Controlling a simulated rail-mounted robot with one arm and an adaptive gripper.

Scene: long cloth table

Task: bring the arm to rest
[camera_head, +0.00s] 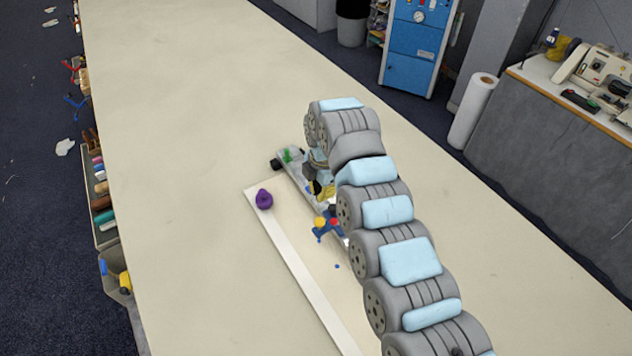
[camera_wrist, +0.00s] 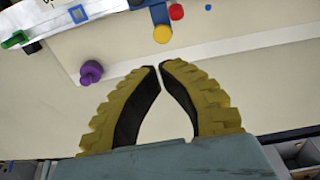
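My arm reaches from the lower right over the long cloth table (camera_head: 190,120) in the head view. My gripper (camera_head: 318,190) is partly hidden by my own wrist there. In the wrist view its two yellow, black-lined fingers curve together, and the fingertips (camera_wrist: 159,68) all but meet. Nothing shows between them, so the gripper looks shut and empty. A purple knob-like piece (camera_head: 264,200) stands by the far end of a white strip (camera_head: 305,280). It also shows in the wrist view (camera_wrist: 91,72), left of the fingertips and apart from them.
A blue piece (camera_head: 322,236) with yellow and red round parts lies near my forearm. A grey tray-like strip (camera_head: 297,171) with a green item (camera_head: 287,156) is partly hidden by my arm. Bins of tools (camera_head: 103,200) line the left table edge. The table's left and far areas are clear.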

